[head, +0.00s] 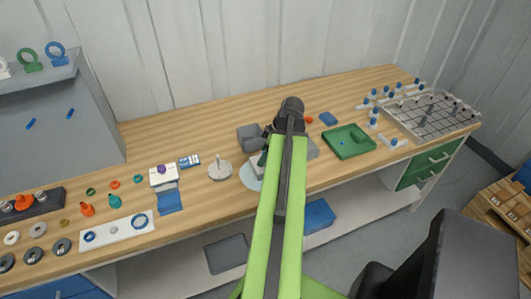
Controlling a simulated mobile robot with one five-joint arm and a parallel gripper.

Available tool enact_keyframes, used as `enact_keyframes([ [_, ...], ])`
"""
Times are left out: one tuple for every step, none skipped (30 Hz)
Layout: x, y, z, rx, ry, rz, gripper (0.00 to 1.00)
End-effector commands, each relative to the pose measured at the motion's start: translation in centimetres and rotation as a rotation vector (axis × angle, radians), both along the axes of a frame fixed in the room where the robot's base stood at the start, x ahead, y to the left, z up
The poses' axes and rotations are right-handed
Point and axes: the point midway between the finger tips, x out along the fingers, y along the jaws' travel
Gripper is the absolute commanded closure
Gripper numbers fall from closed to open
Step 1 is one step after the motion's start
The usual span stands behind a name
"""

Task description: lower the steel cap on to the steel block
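A round steel-grey disc with an upright knob (220,171), which looks like the steel cap, sits on the wooden bench left of my arm. A grey block (249,136) stands behind it to the right, close to the end of my arm; it may be the steel block. Another grey piece (312,148) shows partly just right of my arm. My gripper (267,143) is at the far end of my green arm, over the bench between these grey pieces. My arm covers most of it, so its fingers and anything in them are unclear.
A pale blue round sheet (251,176) lies partly under my arm. A green tray (349,142) and a wire rack (432,117) stand to the right. A white box (163,177), rings and small fittings crowd the left. The bench's back strip is mostly clear.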

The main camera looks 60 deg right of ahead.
Motion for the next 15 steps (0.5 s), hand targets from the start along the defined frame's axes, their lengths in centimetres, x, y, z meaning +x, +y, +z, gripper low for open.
enact_keyframes([
  [0.0, 0.0, 0.0, 0.0, 0.0, 0.0, 0.28],
  [0.0, 0.0, 0.0, 0.0, 0.0, 0.0, 0.24],
  [0.0, 0.0, 0.0, 0.0, 0.0, 0.0, 0.21],
  [0.0, 0.0, 0.0, 0.0, 0.0, 0.0, 0.21],
  [0.0, 0.0, 0.0, 0.0, 0.0, 0.0, 0.21],
  [0.0, 0.0, 0.0, 0.0, 0.0, 0.0, 0.21],
  [0.0, 0.0, 0.0, 0.0, 0.0, 0.0, 0.21],
  [0.0, 0.0, 0.0, 0.0, 0.0, 0.001, 0.21],
  [0.0, 0.0, 0.0, 0.0, 0.0, 0.001, 0.21],
  [0.0, 0.0, 0.0, 0.0, 0.0, 0.001, 0.21],
  [0.0, 0.0, 0.0, 0.0, 0.0, 0.001, 0.21],
  [0.0, 0.0, 0.2, 0.0, 0.0, 0.001, 0.21],
  [-0.1, 0.0, 0.4, 0.0, 0.0, 0.0, 0.21],
  [-0.2, 0.0, 0.8, 0.0, 0.0, 0.0, 0.21],
  [-0.3, -0.1, 1.4, 0.0, 0.0, 0.0, 0.21],
])
